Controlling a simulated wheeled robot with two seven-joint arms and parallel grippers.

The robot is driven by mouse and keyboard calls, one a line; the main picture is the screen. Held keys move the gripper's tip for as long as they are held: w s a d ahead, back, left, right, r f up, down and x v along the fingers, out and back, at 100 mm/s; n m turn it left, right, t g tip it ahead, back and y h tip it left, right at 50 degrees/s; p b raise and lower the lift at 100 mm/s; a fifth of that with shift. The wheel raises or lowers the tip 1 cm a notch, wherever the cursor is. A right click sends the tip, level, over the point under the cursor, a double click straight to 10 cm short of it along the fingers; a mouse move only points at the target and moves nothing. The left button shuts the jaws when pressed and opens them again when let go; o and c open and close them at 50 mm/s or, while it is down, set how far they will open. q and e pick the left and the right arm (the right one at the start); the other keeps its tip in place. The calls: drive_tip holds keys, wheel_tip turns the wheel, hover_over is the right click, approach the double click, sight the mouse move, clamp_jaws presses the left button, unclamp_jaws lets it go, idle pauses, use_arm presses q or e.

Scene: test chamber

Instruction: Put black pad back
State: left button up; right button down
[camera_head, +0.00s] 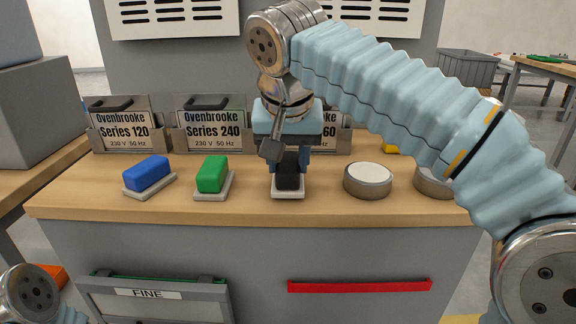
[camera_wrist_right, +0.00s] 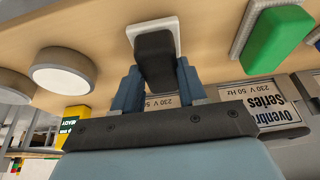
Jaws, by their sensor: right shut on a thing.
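The black pad (camera_head: 289,181) stands at its white-grey base plate (camera_head: 288,195) on the wooden bench top (camera_head: 250,208). My right gripper (camera_head: 290,163) reaches down from above and is shut on the black pad. In the right wrist view the pad (camera_wrist_right: 154,58) sits between the two blue fingers, with the pale plate (camera_wrist_right: 172,30) right behind it. I cannot tell whether the pad rests fully on the plate. Part of my left arm (camera_head: 28,295) shows at the lower left; its gripper is out of view.
A green pad (camera_head: 212,174) and a blue pad (camera_head: 148,173) sit on plates to the left. Round white-topped discs (camera_head: 368,178) stand to the right. Labelled holders (camera_head: 121,138) line the back. A yellow object (camera_wrist_right: 73,113) shows in the right wrist view.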

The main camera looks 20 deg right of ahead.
drive_tip(key=shift+f, duration=0.25)
drive_tip(key=shift+f, duration=0.2)
drive_tip(key=c, duration=0.6)
unclamp_jaws()
drive_tip(key=shift+r, duration=0.1)
